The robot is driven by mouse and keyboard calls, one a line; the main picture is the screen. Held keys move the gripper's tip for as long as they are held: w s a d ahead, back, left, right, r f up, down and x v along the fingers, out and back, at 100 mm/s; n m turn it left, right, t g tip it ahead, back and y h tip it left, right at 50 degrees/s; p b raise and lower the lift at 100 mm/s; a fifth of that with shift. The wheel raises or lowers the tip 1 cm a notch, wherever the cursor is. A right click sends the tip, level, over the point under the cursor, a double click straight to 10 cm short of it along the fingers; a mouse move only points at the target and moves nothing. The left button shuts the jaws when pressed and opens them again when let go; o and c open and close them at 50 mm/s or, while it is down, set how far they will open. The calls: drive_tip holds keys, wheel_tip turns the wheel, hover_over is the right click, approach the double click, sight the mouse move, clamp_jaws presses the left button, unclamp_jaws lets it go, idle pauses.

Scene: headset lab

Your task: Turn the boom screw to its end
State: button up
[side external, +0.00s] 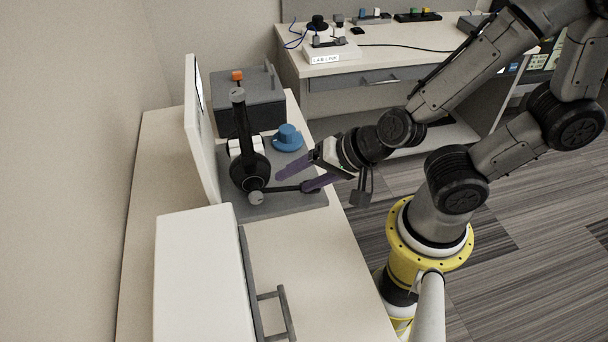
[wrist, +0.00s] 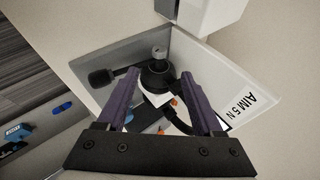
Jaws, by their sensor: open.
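The black headset (side external: 250,168) stands upright on the grey mat (side external: 302,203) in front of a white panel. A grey boom screw (side external: 255,198) sits at its lower ear cup, and the dark boom (side external: 282,189) reaches right from there. In the wrist view the screw (wrist: 158,51) stands above the black ear cup (wrist: 155,76), with the boom's microphone end (wrist: 101,77) to its left. My gripper (side external: 292,182) is open, its purple fingers right of the ear cup. In the wrist view the open gripper (wrist: 160,75) has the ear cup between its fingertips; contact cannot be told.
A blue cup-shaped piece (side external: 287,136) is behind my gripper. A grey box (side external: 247,103) with an orange block (side external: 237,76) stands at the back. The white panel (wrist: 240,90) reads "AIM 5 N". A white cabinet (side external: 200,275) with a handle fills the front left. Bare tabletop (side external: 300,265) lies front right.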

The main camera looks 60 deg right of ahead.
sight(257, 199)
drive_tip(key=shift+s+d+r, duration=0.1)
drive_tip(key=shift+s+r, duration=0.15)
drive_tip(key=shift+r, duration=0.05)
idle(0.4)
drive_tip(key=w+d+r+n+h, duration=0.2)
drive_tip(key=w+r+h, duration=0.1)
drive_tip(key=w+r, duration=0.1)
drive_tip(key=a+f+m+g, duration=0.1)
drive_tip(key=a+f+g, duration=0.1)
drive_tip(key=a+g, duration=0.3)
drive_tip(key=shift+t, duration=0.7)
drive_tip(key=x, duration=1.3)
drive_tip(key=shift+w+a, duration=0.2)
drive_tip(key=shift+a, duration=0.2)
